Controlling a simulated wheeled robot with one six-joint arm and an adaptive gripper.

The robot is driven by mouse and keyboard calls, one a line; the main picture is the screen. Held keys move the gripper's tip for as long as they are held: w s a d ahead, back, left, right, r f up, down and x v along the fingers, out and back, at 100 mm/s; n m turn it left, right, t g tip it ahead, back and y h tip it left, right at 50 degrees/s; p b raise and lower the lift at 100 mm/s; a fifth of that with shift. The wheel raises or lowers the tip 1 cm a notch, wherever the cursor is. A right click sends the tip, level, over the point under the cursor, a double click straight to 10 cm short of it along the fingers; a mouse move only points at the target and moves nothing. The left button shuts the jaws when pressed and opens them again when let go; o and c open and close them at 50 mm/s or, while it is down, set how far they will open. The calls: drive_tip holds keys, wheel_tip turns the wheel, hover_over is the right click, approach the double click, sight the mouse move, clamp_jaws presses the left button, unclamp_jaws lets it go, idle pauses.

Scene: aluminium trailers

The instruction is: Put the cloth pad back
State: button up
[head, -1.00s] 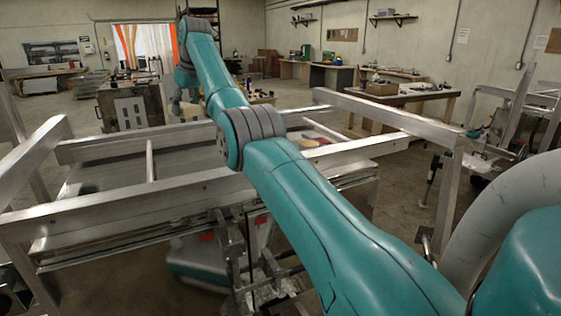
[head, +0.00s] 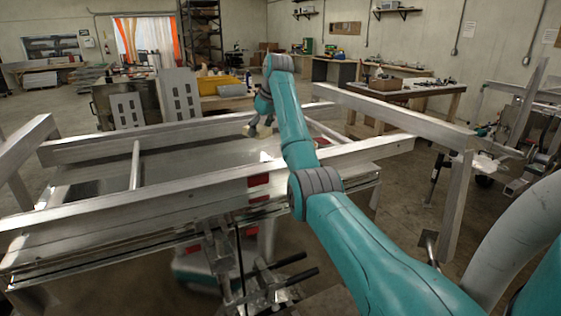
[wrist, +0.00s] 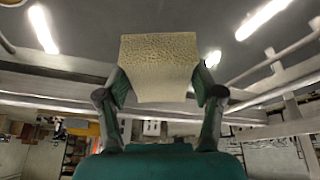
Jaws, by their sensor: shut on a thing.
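In the wrist view a pale, cream-coloured cloth pad (wrist: 159,62) with a rough texture sits between the fingertips of my gripper (wrist: 160,88). My gripper is shut on it, one finger on each side. In the head view my gripper (head: 256,124) is at the far end of the arm, above the grey flat surface inside the aluminium trailer frame (head: 120,213). The pad shows there only as a small pale patch (head: 249,131).
A yellow bin (head: 226,102) and grey slotted plates (head: 178,95) stand behind the frame. The frame's long rails and a cross bar (head: 135,165) border the flat surface. A wooden workbench (head: 412,92) stands at the back right.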

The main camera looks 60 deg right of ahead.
sight(269, 131)
drive_tip(key=shift+s+d+f, duration=0.35)
drive_tip(key=shift+s+d, duration=0.15)
drive_tip(key=shift+d, duration=0.05)
drive_tip(key=shift+s+d+f, duration=0.35)
drive_tip(key=shift+s+d, duration=0.15)
drive_tip(key=shift+d, duration=0.05)
drive_tip(key=f, duration=0.5)
drive_tip(key=shift+s+d+f, duration=0.1)
drive_tip(key=shift+s+d, duration=0.15)
drive_tip(key=shift+d, duration=0.1)
drive_tip(key=shift+f, duration=2.4)
drive_tip(key=shift+a+f, duration=0.1)
drive_tip(key=o, duration=1.1)
